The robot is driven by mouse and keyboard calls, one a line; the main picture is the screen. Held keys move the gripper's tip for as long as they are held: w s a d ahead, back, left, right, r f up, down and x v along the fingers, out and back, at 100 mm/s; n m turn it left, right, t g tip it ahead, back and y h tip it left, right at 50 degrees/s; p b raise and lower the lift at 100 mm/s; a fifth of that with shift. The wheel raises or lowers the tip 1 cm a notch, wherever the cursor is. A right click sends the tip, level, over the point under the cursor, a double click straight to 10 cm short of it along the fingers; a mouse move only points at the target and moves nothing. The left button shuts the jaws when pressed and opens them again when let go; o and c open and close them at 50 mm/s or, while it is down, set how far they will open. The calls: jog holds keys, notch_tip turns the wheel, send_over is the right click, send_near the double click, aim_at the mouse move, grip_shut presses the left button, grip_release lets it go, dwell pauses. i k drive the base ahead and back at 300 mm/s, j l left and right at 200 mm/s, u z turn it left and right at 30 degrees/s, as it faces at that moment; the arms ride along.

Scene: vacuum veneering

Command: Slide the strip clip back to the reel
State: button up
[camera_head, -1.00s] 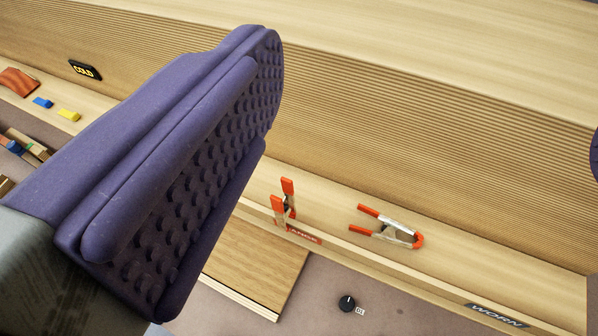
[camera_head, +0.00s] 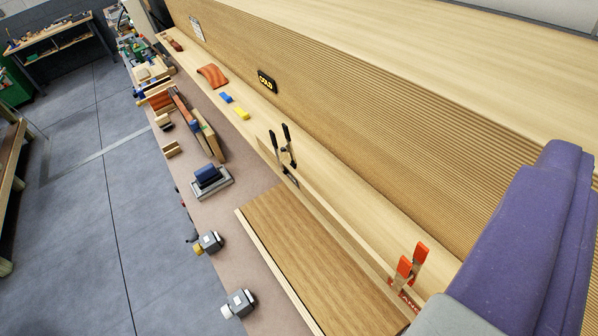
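Two spring clips stand upright at the edge of the long pale wood ledge. One has black tips (camera_head: 284,155) and stands near the middle. The other has orange tips (camera_head: 411,268) and stands at the lower right, by a small red label. I cannot tell which is the strip clip. No reel can be clearly made out. One purple padded finger of my gripper (camera_head: 530,240) fills the lower right, close to the camera. The other finger is not in view, so its opening does not show. No clip is seen touching the finger.
A brown veneer panel (camera_head: 305,260) lies below the ledge. A ribbed wood wall (camera_head: 350,115) rises behind it, with a COLD sign (camera_head: 267,81). Blue (camera_head: 226,97) and yellow (camera_head: 242,113) blocks lie on the ledge. Knobs, a blue-topped block and wood pieces line the bench's left side. Grey floor lies left.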

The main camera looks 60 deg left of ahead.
aim_at(193, 125)
jog(key=k+j+u, duration=0.15)
jog(key=k+j, duration=0.45)
jog(key=u, duration=1.5)
jog(key=j, duration=0.1)
